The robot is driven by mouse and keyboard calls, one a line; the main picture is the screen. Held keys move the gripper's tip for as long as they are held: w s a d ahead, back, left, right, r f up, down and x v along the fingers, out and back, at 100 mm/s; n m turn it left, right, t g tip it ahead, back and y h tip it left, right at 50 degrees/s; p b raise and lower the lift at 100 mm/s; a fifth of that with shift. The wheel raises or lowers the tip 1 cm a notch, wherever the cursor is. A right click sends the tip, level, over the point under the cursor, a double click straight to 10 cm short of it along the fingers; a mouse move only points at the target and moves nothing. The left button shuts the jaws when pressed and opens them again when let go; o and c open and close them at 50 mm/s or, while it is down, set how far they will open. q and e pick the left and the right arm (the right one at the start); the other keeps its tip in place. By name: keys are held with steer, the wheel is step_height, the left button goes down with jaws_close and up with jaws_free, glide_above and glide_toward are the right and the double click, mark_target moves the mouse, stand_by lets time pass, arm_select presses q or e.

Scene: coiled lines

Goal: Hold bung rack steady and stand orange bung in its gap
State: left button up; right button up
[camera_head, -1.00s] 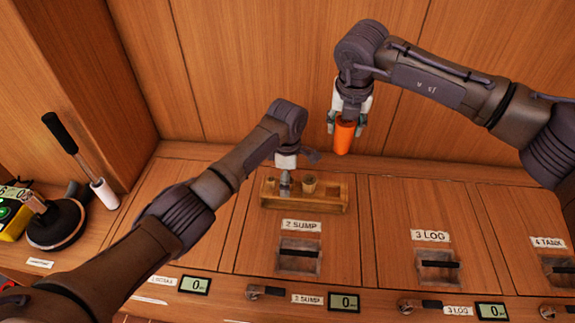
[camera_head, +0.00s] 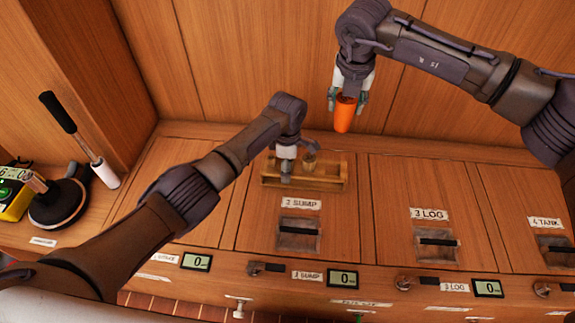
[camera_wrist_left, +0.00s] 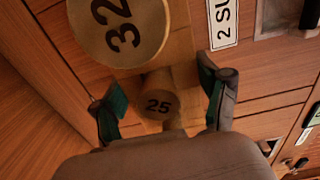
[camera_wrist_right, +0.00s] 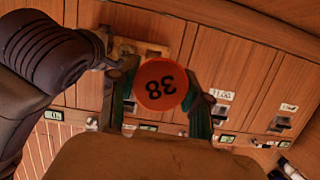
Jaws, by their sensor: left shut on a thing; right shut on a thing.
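The wooden bung rack (camera_head: 339,182) stands on the counter above the 2 SUMP label. It carries a wooden bung (camera_head: 310,163); in the left wrist view a large bung marked 32 (camera_wrist_left: 120,30) and a smaller one marked 25 (camera_wrist_left: 158,104) show. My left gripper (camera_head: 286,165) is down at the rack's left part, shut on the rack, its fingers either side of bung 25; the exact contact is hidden. My right gripper (camera_head: 346,98) is shut on the orange bung (camera_head: 343,118), marked 38 in the right wrist view (camera_wrist_right: 162,85), and holds it in the air above the rack's right end.
A wooden wall (camera_head: 240,60) rises behind the counter. The 3 LOG panel (camera_head: 410,185) to the right is clear on top. A black-handled tool (camera_head: 70,125), a dark round base (camera_head: 57,205) and a yellow device (camera_head: 14,192) stand at the left.

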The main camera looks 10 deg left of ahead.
mark_target(340, 132)
step_height(340, 132, down, 9)
steer(key=n, duration=0.3)
steer(key=n+y, duration=0.1)
steer(key=n, duration=0.2)
steer(key=shift+f+y, duration=0.15)
steer(key=shift+y, duration=0.15)
steer(key=shift+f, duration=2.75)
steer(key=shift+f, duration=2.55)
steer(key=o, duration=1.6)
steer(key=shift+o, duration=0.2)
